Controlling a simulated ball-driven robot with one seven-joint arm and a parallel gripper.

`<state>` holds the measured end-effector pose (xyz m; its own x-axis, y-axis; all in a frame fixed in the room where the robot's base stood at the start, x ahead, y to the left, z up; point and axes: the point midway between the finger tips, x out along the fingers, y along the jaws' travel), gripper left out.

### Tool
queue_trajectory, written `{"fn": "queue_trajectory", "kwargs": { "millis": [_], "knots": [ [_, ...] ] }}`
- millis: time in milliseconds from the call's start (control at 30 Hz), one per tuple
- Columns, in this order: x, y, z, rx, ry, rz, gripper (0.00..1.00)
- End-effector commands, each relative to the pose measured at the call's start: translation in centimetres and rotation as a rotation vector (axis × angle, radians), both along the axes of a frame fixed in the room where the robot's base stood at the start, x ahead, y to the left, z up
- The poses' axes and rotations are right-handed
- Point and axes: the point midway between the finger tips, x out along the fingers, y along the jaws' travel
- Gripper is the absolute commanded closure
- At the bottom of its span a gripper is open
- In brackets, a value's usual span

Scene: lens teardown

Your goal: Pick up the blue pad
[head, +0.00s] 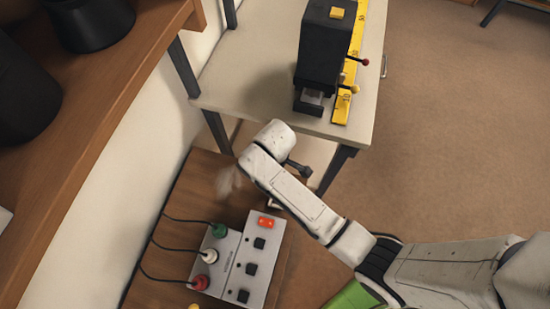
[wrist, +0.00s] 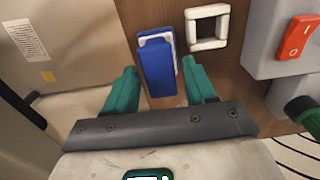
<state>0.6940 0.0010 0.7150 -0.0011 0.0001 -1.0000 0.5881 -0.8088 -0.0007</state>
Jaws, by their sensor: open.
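The blue pad (wrist: 152,73) shows in the wrist view on a brown wooden surface, with a white piece at its upper part. My gripper (wrist: 160,68) has two teal fingers, spread apart. In the picture one fingertip lies to the left of the pad and one to the right, with the pad's lower part between them. I cannot tell whether either finger touches it, and nothing is held. In the head view the pad is not visible, and my arm hides the gripper.
A white square frame (wrist: 222,30) lies just right of the pad. A grey switch box (head: 239,258) with an orange-red switch (head: 266,222) and plugged cables stands beyond it. A pale table (head: 238,88) bears a black device (head: 324,45) and a yellow ruler (head: 342,108).

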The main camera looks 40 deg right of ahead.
Motion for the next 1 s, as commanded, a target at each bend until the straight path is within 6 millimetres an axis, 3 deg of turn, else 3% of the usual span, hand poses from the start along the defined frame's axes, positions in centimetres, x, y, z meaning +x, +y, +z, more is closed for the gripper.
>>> {"fn": "queue_trajectory", "kwargs": {
  "millis": [133,400,867,1000],
  "knots": [
    [0.0,-0.02,-1.38,0.0,0.0,0.0,0.45],
    [0.03,0.0,-1.56,0.0,-0.001,0.0,0.46],
    [0.03,0.0,-1.53,0.0,-0.001,0.0,0.9],
    [0.03,-0.01,-1.53,0.0,-0.001,0.0,0.9]
  ]
}}
